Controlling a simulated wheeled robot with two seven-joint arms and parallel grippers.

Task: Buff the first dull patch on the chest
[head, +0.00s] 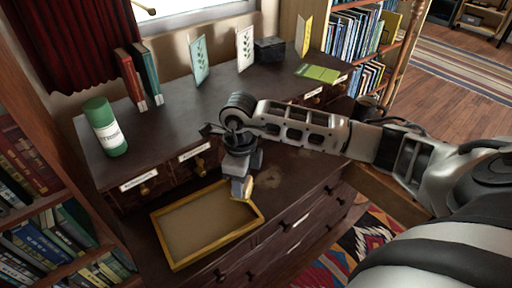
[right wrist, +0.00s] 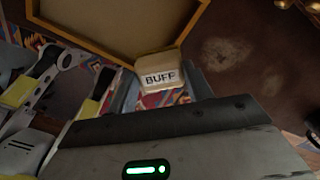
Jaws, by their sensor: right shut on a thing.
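My right gripper (head: 242,186) is shut on a pale tan block labelled BUFF (right wrist: 160,76). In the head view it holds the block by the right corner of the tray, low over the chest's lower top. I cannot tell whether the block touches the wood. The dark wooden chest (head: 300,168) has a pale, cloudy dull patch (right wrist: 226,52) to the right of the block in the right wrist view. A smaller, fainter dull spot (right wrist: 270,85) lies beside it. In the head view the arm partly covers this area. My left gripper is not in view.
A yellow-framed tray (head: 165,241) lies on the lower top. A green-and-white canister (head: 106,130), red and green books (head: 140,76), cards (head: 199,62) and a dark box (head: 269,50) stand on the upper ledge. Bookshelves flank the chest.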

